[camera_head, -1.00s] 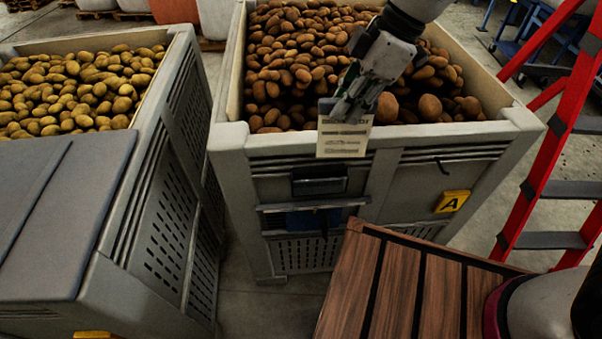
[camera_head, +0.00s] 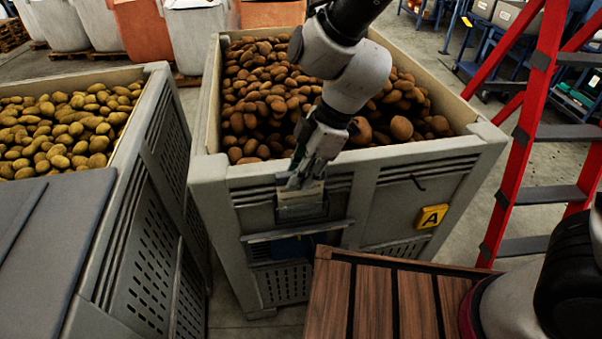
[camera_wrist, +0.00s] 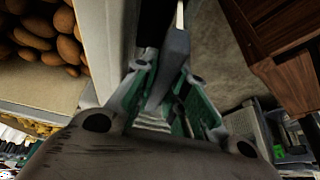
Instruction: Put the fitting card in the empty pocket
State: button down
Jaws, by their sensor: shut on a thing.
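My gripper (camera_head: 302,182) is shut on a pale card (camera_head: 300,204) at the front wall of the bin marked A (camera_head: 400,185). The card hangs below the fingers, in front of or partly in the dark pocket on that wall. Fingers and card hide most of the pocket, so I cannot tell how far in the card is. In the wrist view my green-sided fingers (camera_wrist: 170,105) point down along the bin wall, with a thin grey plate edge between them. The card's print cannot be read now.
The bin is full of brown potatoes (camera_head: 265,85). A second bin (camera_head: 150,190) with paler potatoes stands at left. A brown slatted wooden surface (camera_head: 375,300) is close in front, and a red ladder (camera_head: 530,110) stands at right.

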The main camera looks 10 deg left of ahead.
jog(key=c, duration=1.4)
grip_release()
jog(key=shift+f, duration=0.1)
jog(key=shift+c, duration=0.2)
jog(key=v, duration=1.2)
jog(key=w+d+r+m+t, duration=0.1)
jog(key=w+d+r+m, duration=0.15)
jog(key=d, duration=0.45)
jog(key=w+d+r+m+t, duration=0.1)
jog(key=w+d+r+m, duration=0.1)
jog(key=d+r+m, duration=0.3)
jog(key=s+d+m+t+h, duration=0.1)
jog(key=s+d+m, duration=0.2)
jog(key=d, duration=0.6)
jog(key=s+d+r+m+t+h, duration=0.1)
jog(key=s+d+m, duration=0.2)
jog(key=d+m, duration=0.3)
jog(key=s+d+m+t+h, duration=0.1)
jog(key=d+m, duration=0.4)
jog(key=d, duration=0.8)
jog(key=shift+s+d+r+m+t+h, duration=0.15)
jog(key=shift+s+d+m+t+h, duration=0.35)
jog(key=shift+s, duration=0.6)
jog(key=shift+a, duration=0.15)
